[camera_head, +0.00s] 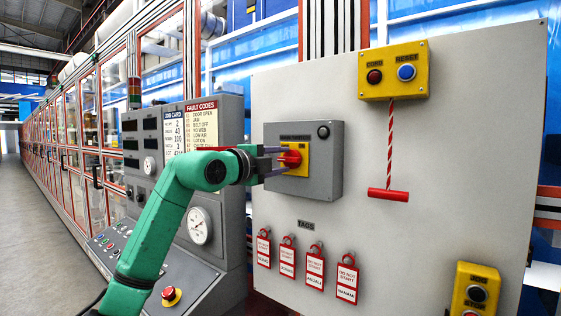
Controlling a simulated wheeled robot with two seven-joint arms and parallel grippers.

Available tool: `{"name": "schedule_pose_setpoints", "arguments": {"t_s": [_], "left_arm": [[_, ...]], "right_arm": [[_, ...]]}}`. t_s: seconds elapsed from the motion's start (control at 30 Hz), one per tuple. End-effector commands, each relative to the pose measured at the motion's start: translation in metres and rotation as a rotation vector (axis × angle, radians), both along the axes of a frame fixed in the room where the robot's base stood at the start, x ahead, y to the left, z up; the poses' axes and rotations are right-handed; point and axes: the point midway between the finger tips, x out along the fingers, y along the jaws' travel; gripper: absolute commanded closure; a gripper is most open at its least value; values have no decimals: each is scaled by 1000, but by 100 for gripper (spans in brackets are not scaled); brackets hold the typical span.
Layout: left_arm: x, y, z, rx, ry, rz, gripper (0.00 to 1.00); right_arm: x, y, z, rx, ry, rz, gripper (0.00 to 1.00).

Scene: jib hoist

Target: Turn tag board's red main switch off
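The tag board (420,240) is a large light grey panel on the right. Its red main switch (291,158) is a red knob on a yellow plate, on a grey box (325,165) at the board's upper left. My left gripper (286,160) comes in from the left on a green arm. Its two fingers are apart, one above and one below the level of the knob, with the tips close to it. I cannot tell whether they touch it. The gripper hides part of the box's left side. My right gripper is not in view.
Several red-and-white tags (315,268) hang below the switch box. A yellow button box (394,72) with a striped cord and red pull handle (388,195) is to the right. A grey console (208,240) with gauges stands behind my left arm.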

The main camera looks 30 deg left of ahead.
Motion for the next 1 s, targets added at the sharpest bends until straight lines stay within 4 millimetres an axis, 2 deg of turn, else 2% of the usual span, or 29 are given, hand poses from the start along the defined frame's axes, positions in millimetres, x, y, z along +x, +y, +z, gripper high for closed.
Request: {"name": "schedule_pose_setpoints", "arguments": {"t_s": [0.13, 0.23, 0.5, 0.6, 0.7, 0.8, 1.0], "left_arm": [[-4, 1, -2, 1, 0, 1, 54], [-19, 3, -4, 3, -2, 1, 54], [-97, 15, -7, 3, -3, 4, 54], [-121, 18, -5, 3, -2, 3, 54], [-137, 20, -3, 0, -2, 2, 54], [-144, 21, -2, 0, 0, 1, 54], [-144, 21, 0, 0, 0, 0, 54]], "right_arm": [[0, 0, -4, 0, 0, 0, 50], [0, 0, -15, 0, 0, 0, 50], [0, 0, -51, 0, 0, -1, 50], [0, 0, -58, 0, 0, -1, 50], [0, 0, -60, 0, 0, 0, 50], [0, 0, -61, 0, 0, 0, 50], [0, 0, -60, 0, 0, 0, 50]]}}
